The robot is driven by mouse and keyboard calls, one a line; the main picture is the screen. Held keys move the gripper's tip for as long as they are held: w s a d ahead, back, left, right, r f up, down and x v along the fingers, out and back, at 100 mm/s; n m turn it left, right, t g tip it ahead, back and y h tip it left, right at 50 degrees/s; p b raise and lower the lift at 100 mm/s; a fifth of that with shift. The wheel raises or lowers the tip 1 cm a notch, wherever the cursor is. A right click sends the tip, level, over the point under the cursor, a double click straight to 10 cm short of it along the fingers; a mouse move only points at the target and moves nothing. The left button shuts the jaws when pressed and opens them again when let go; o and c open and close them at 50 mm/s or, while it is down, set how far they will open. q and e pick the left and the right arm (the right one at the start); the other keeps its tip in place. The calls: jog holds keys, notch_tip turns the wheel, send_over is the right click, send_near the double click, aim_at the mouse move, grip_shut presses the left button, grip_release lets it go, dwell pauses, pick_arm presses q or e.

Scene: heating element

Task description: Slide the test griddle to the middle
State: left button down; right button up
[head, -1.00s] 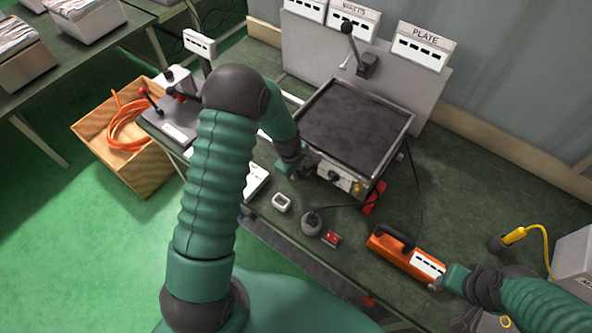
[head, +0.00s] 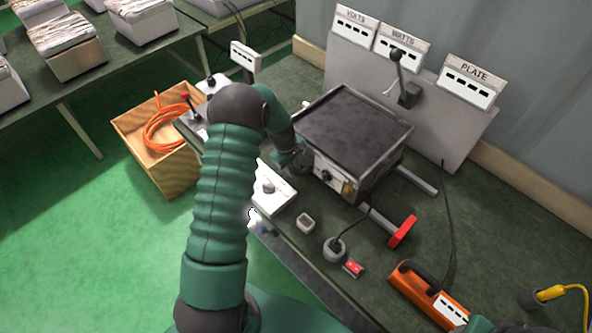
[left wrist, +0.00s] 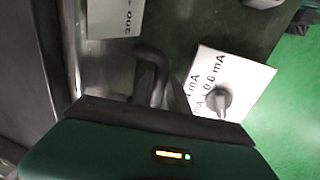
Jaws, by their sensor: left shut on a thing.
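The test griddle (head: 352,128), a square box with a dark flat top and a metal rim, sits on rails on the bench in the head view. My left gripper (head: 297,160) is at its front left side. It is shut on what looks like a dark curved handle (left wrist: 150,68) in the left wrist view; the fingers hide part of the grip. The rails (head: 382,217) show bare to the right of the griddle, with a red end stop (head: 403,232) apart from it. Only a sliver of my right gripper (head: 478,324) shows at the bottom edge.
A white control box (head: 272,190) with a knob stands left of the griddle's front. Panel meters (head: 470,82) stand behind. A wooden crate (head: 155,150) is on the floor.

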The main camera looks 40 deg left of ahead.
pick_arm(q)
jog(key=shift+d, duration=0.3)
jog(key=c, duration=1.3)
grip_release()
pick_arm(e)
jog(key=shift+w+d+f, duration=0.1)
jog(key=shift+w+d, duration=0.05)
jog(key=shift+d, duration=0.05)
pick_arm(q)
jog(key=shift+a, duration=0.25)
pick_arm(e)
jog(key=shift+a, duration=0.2)
pick_arm(q)
jog(key=shift+r, duration=0.35)
jog(key=s+r+b, duration=0.1)
jog(key=s+r, duration=0.2)
jog(key=r, duration=1.2)
jog(key=shift+r+b, duration=0.3)
pick_arm(e)
jog(key=shift+d+f, duration=0.1)
jog(key=shift+f, duration=0.65)
